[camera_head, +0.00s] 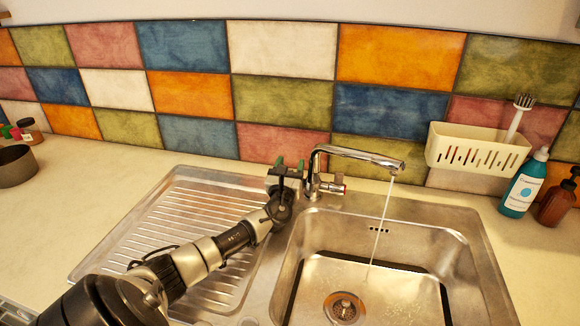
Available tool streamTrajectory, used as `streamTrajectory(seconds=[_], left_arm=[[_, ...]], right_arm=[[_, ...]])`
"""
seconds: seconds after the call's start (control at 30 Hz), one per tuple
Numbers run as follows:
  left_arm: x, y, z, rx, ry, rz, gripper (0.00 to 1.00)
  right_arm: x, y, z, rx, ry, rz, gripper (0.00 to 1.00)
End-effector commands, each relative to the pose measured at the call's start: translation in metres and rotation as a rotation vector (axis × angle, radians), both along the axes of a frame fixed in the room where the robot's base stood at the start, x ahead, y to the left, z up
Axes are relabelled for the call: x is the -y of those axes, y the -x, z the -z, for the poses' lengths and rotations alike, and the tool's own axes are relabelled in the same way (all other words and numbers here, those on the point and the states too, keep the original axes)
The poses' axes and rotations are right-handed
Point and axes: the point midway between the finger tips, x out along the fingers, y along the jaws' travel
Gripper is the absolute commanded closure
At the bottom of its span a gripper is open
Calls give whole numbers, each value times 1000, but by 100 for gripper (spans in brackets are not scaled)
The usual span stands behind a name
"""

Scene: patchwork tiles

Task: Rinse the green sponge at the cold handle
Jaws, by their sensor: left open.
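The chrome tap (350,153) stands behind the sink basin (388,238), and a thin stream of water (380,215) runs from its spout into the basin. A handle with a red mark (334,188) shows on the tap's right side. My left gripper (290,166) is open at the tap's left side, close to its body; I cannot tell whether it touches. It hides the tap's left side, where no cold handle can be made out. I see no green sponge. My right gripper is out of view.
A ribbed steel drainboard (185,215) lies left of the basin, under my left arm. A cream caddy (475,150) with a brush (519,118) hangs on the tiled wall. A teal bottle (524,185) and a brown bottle (557,202) stand right. A dark pot (16,167) stands far left.

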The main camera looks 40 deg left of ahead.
Motion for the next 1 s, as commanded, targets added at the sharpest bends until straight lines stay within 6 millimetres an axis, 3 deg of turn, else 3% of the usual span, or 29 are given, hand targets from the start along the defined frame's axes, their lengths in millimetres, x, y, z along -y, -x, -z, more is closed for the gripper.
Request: streamTrajectory(seconds=[0.27, 0.7, 1.0], left_arm=[[10, 18, 5, -1, 1, 3, 47], [53, 95, 5, -3, 1, 3, 47], [64, 115, 4, -1, 0, 0, 47]], right_arm=[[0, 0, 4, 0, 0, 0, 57], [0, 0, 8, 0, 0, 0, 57], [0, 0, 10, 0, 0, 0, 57]])
